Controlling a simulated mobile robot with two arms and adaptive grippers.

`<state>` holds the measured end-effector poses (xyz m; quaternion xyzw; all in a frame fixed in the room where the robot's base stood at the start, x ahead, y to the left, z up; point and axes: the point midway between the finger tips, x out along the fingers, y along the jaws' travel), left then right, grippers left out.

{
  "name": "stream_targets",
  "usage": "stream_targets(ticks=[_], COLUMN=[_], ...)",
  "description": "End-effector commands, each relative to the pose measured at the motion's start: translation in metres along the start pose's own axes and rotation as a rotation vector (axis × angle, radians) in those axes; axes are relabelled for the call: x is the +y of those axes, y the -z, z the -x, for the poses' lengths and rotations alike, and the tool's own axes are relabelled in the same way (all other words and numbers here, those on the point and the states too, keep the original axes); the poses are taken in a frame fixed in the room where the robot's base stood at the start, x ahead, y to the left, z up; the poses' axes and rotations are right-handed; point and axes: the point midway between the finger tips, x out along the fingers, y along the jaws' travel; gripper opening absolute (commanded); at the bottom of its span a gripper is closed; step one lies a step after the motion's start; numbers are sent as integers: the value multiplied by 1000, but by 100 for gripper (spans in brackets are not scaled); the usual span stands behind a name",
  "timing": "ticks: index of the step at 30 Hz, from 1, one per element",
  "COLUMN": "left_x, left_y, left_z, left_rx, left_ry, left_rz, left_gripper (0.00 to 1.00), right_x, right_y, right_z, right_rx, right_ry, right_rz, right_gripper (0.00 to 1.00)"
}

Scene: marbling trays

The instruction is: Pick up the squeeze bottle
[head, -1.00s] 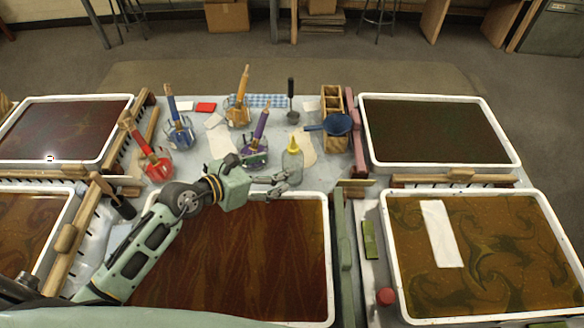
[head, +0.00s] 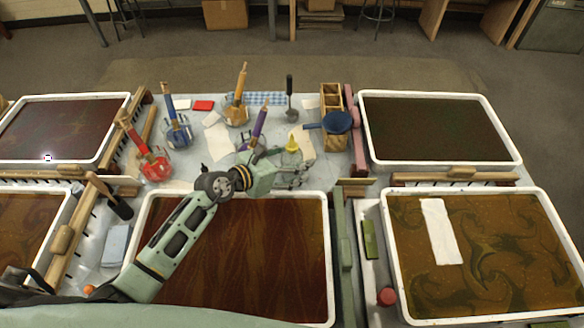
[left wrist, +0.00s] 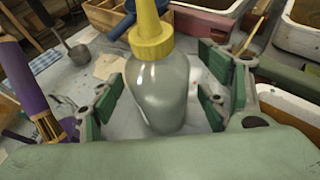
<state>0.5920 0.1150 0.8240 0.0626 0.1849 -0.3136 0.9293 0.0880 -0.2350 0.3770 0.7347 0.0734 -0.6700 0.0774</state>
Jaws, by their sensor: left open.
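The squeeze bottle is clear grey with a yellow cap and nozzle. In the head view its yellow top (head: 292,143) shows just above my left gripper (head: 290,174), which hides most of its body. In the left wrist view the bottle (left wrist: 160,90) stands upright in the middle, its nozzle cut off by the top edge. My left gripper (left wrist: 160,105) is open, with one green-padded finger on each side of the bottle. A gap shows between the bottle and the left finger; the right finger is close to it. My right gripper is not in view.
Jars with brushes stand left of the bottle: purple-handled (head: 260,125), orange (head: 240,95), blue (head: 172,108) and red (head: 152,160). A blue strainer (head: 337,123) sits by a wooden box (head: 331,95) behind right. A marbling tray (head: 328,255) lies in front.

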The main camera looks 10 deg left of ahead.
Motion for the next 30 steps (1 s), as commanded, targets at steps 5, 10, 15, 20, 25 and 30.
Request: stream_targets(ticks=[5,10,15,20,25,30], left_x=[0,0,0,0,1,1], left_y=[0,0,-1,-1,-6,-25], left_z=[0,0,1,1,3,10], left_rx=[0,0,-2,-2,-4,-5], left_ry=[0,0,-1,-1,-1,-1], left_rz=[0,0,0,0,-1,-4], left_gripper=[60,45,35,35,35,35], right_x=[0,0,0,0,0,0], right_y=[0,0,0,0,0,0], right_z=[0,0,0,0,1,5], right_rx=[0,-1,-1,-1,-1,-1], right_ry=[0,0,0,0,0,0], right_rz=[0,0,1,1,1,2], right_gripper=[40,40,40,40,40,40])
